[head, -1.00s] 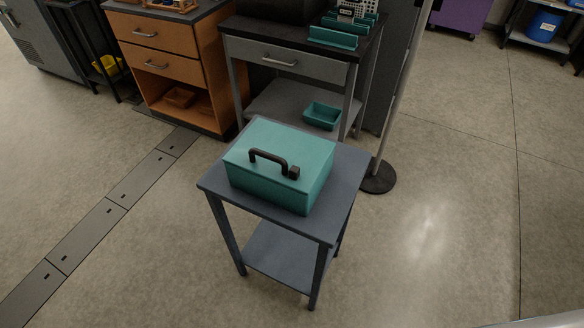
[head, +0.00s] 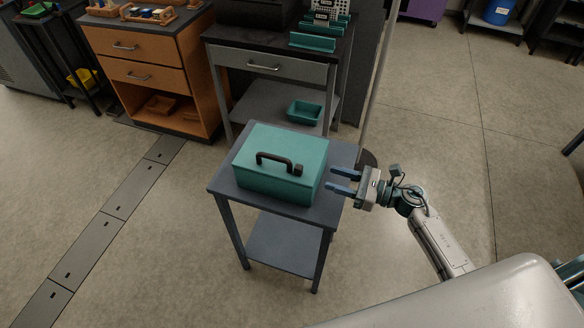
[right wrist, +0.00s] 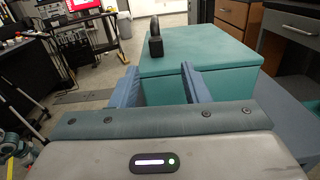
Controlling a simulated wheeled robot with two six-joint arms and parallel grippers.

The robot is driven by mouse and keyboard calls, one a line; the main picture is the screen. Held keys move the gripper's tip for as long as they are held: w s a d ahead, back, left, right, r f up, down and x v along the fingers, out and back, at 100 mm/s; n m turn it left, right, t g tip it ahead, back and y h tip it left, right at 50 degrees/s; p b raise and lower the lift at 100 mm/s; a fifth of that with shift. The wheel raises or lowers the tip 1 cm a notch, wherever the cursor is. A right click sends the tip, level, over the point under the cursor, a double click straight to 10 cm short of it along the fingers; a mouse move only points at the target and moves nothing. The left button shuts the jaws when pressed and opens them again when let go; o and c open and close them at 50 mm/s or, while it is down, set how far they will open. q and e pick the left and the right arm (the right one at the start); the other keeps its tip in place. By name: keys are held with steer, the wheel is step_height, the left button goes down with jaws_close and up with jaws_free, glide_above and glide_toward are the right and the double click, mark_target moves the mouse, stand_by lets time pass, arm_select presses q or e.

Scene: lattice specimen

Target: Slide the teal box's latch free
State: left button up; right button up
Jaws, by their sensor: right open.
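The teal box (head: 262,178) sits closed on a small grey-blue table (head: 232,197). A black handle (head: 275,160) stands on its lid, with a dark block, perhaps the latch (head: 297,170), at the handle's right end. My right gripper (head: 332,180) is open and empty beside the box's right side, its blue fingers pointing at it. In the right wrist view the box (right wrist: 200,50) lies ahead of the two fingers, and the dark block (right wrist: 156,46) stands on the lid's left part. Whether the fingertips touch the box I cannot tell. My left gripper is not in view.
A grey workbench (head: 265,60) with a teal tray (head: 304,112) on its lower shelf stands behind the table. An orange drawer cabinet (head: 140,65) is to its left. A thin post (head: 378,90) rises behind the table's right side. Floor in front and left is clear.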

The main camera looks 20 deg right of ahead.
mark_target(302, 170)
steer(key=shift+n, duration=0.3)
steer(key=p+x, duration=0.1)
steer(key=x, duration=0.2)
steer(key=p+x, duration=0.2)
steer(key=x, duration=0.1)
steer(key=p+x, duration=0.1)
steer(key=x, duration=0.2)
steer(key=shift+a+r+p, duration=0.25)
steer(key=shift+a+p, duration=0.05)
steer(key=shift+a, duration=0.05)
steer(key=shift+w+a+f, duration=0.2)
steer(key=shift+w+a, duration=0.1)
steer(key=shift+a, duration=0.25)
jaws_close()
